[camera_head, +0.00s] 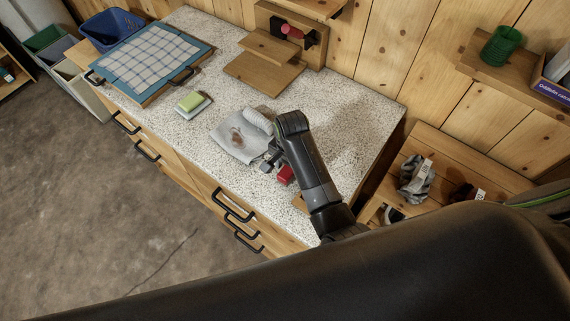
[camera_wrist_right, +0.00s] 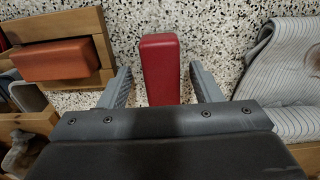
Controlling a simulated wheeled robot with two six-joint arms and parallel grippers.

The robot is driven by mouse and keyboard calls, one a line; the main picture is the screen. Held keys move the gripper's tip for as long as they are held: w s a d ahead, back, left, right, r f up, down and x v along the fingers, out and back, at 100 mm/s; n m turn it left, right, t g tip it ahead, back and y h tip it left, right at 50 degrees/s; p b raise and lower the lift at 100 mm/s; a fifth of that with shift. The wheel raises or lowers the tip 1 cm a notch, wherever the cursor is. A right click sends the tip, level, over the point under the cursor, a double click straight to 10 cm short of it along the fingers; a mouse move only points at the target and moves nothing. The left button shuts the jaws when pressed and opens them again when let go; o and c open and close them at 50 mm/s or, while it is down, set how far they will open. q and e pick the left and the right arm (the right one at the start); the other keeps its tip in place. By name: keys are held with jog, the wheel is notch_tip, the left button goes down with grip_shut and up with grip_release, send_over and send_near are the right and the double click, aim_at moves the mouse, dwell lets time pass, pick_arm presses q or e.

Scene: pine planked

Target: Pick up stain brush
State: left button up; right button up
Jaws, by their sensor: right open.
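A small red block-shaped piece (camera_head: 286,174), which may be the stain brush, lies on the speckled counter beside a stained striped cloth (camera_head: 236,140). No bristles show on it. My right gripper (camera_head: 270,166) is low over the counter, between the cloth and the red piece. In the right wrist view the red piece (camera_wrist_right: 161,62) lies between the two open fingers of the right gripper (camera_wrist_right: 160,80), with a gap on each side. Its near end is hidden behind the gripper body. My left gripper is not in view.
A green-yellow sponge (camera_head: 190,101) sits on a small dish. A blue-framed checked cloth board (camera_head: 150,58) lies at the counter's far left. An orange-brown block (camera_wrist_right: 52,60) rests in a wooden holder left of the fingers. A wooden rack (camera_head: 268,45) stands against the wall.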

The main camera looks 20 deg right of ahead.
jog(key=shift+w+f, duration=0.2)
jog(key=shift+f, duration=0.2)
jog(key=shift+w+f, duration=0.1)
jog(key=shift+w, duration=0.05)
jog(key=shift+a, duration=0.2)
jog(key=shift+s+r, duration=0.25)
jog(key=shift+s, duration=0.15)
jog(key=c, duration=0.3)
jog(key=shift+d, duration=0.1)
jog(key=c, duration=0.5)
jog(key=shift+f, duration=0.1)
jog(key=shift+c, duration=1.2)
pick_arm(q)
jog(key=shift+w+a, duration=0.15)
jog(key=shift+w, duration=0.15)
pick_arm(e)
jog(key=shift+c, duration=0.2)
